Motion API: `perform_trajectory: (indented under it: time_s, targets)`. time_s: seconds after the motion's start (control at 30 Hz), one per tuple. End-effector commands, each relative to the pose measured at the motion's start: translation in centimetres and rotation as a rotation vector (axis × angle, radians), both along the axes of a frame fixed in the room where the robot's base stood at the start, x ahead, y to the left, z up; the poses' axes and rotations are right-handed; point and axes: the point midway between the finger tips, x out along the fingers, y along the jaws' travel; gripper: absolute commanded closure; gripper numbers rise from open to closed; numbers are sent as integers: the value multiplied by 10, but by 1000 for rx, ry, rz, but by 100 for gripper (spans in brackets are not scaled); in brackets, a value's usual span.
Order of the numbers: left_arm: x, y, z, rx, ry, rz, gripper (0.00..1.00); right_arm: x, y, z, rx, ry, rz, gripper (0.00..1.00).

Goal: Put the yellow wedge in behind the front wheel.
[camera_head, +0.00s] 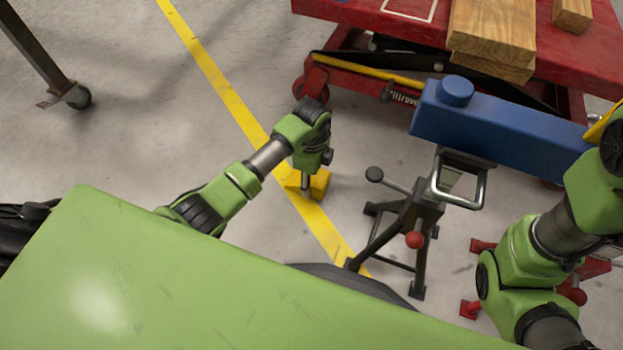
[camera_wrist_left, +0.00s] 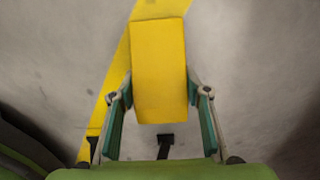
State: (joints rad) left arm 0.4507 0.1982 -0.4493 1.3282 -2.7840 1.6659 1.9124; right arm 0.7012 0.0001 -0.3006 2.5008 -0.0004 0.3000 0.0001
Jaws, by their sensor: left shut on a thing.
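My left gripper (camera_head: 306,184) reaches down over the yellow floor line and is shut on the yellow wedge (camera_head: 320,184). In the left wrist view, the wedge (camera_wrist_left: 159,70) is between the two green-padded fingers (camera_wrist_left: 160,125), its broad face toward the camera. I cannot tell whether it touches the floor. A red wheel (camera_head: 314,84) shows at the near left corner of the red lift cart, up from the wedge; I cannot tell whether it is the front wheel. My right arm is at the right; its gripper is out of view.
A black stand (camera_head: 418,215) with a red knob is to the right of the wedge. A blue beam (camera_head: 505,128) extends above it. The red lift cart (camera_head: 410,25) carries wooden blocks (camera_head: 490,30). Bare floor lies between wedge and cart.

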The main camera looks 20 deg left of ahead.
Motion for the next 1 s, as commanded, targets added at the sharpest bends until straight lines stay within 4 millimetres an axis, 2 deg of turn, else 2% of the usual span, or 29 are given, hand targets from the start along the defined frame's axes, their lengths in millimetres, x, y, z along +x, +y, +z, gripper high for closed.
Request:
perform_trajectory:
  time_s: [0.67, 0.7, 0.73, 0.77, 1.0]
  targets:
    - [1, 0, -7, -1, -2, 1, 89, 0, 0, 2, 0, 1, 0, 100]
    - [1, 0, -7, -1, -2, 0, 48, 0, 0, 2, 0, 1, 0, 100]
    - [1, 0, -7, -1, -2, 0, 41, 0, 0, 1, 0, 1, 0, 100]
    - [1, 0, -7, -1, -2, 0, 37, 0, 0, 1, 0, 1, 0, 100]
    - [0, 0, -8, 0, -1, 0, 37, 1, 0, 1, 0, 1, 0, 100]
